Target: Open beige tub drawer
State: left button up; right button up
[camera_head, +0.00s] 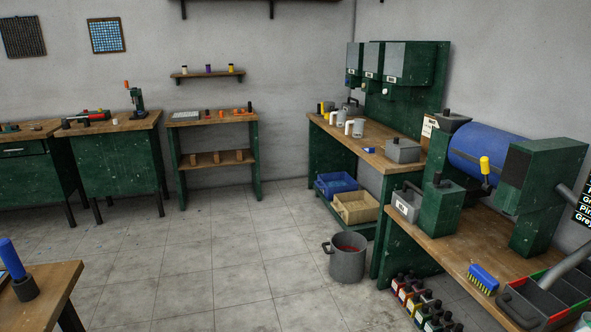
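The beige tub (357,208) sits low under the green bench with the wooden top, on a green lower frame. It is an open-topped box, and its front faces the floor. A blue tub (337,185) sits beside it, further back along the same frame. I cannot tell from here how far the beige tub is pulled out. Neither of my grippers shows in this view.
A grey pot (347,258) with reddish contents stands on the floor in front of the beige tub. Several coloured bottles (424,302) stand below the near bench, which carries a blue drum (484,150). The tiled floor (215,250) in the middle is clear.

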aim_at(356, 208)
jog(key=i, duration=2.6)
